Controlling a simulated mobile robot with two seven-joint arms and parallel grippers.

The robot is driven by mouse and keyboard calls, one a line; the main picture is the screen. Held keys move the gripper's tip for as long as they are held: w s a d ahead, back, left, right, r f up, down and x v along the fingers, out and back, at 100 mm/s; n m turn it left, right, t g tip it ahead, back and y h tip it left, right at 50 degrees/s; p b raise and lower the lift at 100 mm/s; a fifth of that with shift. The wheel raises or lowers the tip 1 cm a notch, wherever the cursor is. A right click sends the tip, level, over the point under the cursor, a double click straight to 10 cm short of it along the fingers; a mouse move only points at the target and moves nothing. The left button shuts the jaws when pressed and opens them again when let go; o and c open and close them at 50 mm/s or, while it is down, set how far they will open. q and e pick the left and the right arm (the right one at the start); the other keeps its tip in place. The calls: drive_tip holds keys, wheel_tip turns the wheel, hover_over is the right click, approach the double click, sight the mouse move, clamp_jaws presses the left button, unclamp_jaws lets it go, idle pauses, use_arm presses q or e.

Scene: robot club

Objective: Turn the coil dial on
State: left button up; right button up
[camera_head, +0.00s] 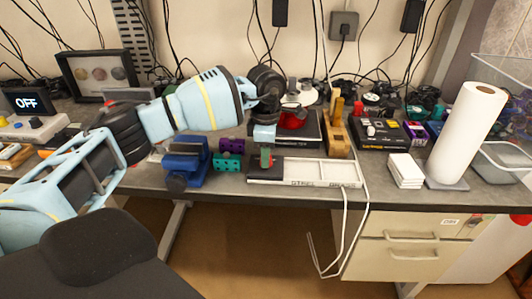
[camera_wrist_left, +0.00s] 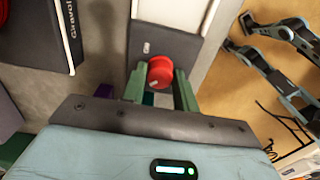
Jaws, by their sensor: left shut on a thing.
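A long white panel (camera_head: 330,172) with a dark grey end lies at the front edge of the bench. A red round knob (camera_wrist_left: 160,72) sits on its dark grey end (camera_wrist_left: 158,45). My left gripper (camera_head: 266,160) points down over the panel's left end. In the wrist view its green fingers (camera_wrist_left: 160,88) stand on both sides of the red knob and are shut on it. The fingers hide most of the knob in the head view. No dial label is readable. My right gripper is in neither view.
A blue vise (camera_head: 187,163) and a teal block (camera_head: 228,166) stand left of the gripper. A black box (camera_head: 310,131) lies behind. A paper roll (camera_head: 468,135) stands right.

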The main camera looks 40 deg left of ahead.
use_arm(q)
drive_tip(key=m, duration=0.2)
drive_tip(key=shift+m, duration=1.2)
drive_tip(key=m, duration=0.2)
drive_tip(key=shift+m, duration=0.4)
drive_tip(key=m, duration=0.3)
drive_tip(key=shift+m+b, duration=0.3)
drive_tip(key=m, duration=0.3)
drive_tip(key=shift+m, duration=0.3)
drive_tip(key=shift+m+b, duration=0.5)
drive_tip(key=shift+m, duration=1.2)
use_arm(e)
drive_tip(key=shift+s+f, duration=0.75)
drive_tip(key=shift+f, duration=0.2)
use_arm(q)
drive_tip(key=o, duration=1)
drive_tip(key=shift+c, duration=0.2)
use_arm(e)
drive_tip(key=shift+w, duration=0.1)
